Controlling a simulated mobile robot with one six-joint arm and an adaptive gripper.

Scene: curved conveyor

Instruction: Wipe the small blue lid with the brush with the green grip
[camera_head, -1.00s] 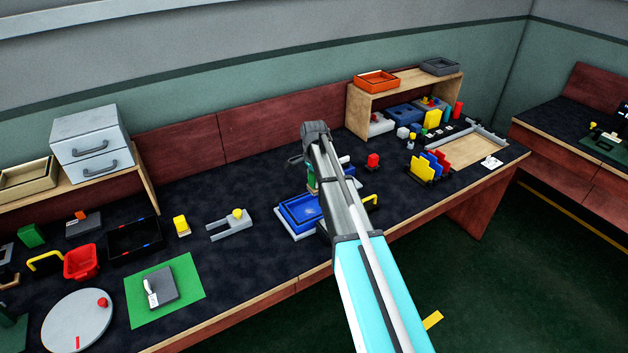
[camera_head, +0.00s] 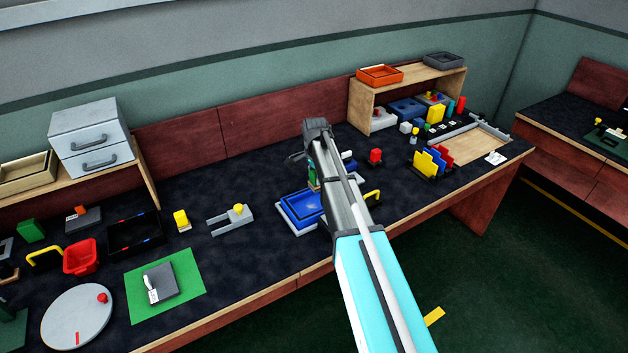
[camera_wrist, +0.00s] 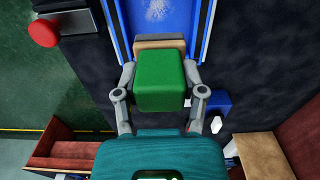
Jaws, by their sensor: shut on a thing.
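My gripper (camera_wrist: 160,76) is shut on the brush with the green grip (camera_wrist: 160,90), its fingers on both sides of the green block. The brush's wooden back (camera_wrist: 160,43) shows beyond the grip. The blue lid (camera_head: 290,211) looks like a shallow blue tray with a raised rim, on a pale base. In the wrist view the brush is over its near part, and pale specks show on the blue lid (camera_wrist: 190,22). I cannot tell whether the brush touches it.
A grey fixture with a yellow knob (camera_head: 238,209) is left of the lid. The dark bench behind the lid is mostly clear. A wooden shelf (camera_head: 361,110) stands at the back right.

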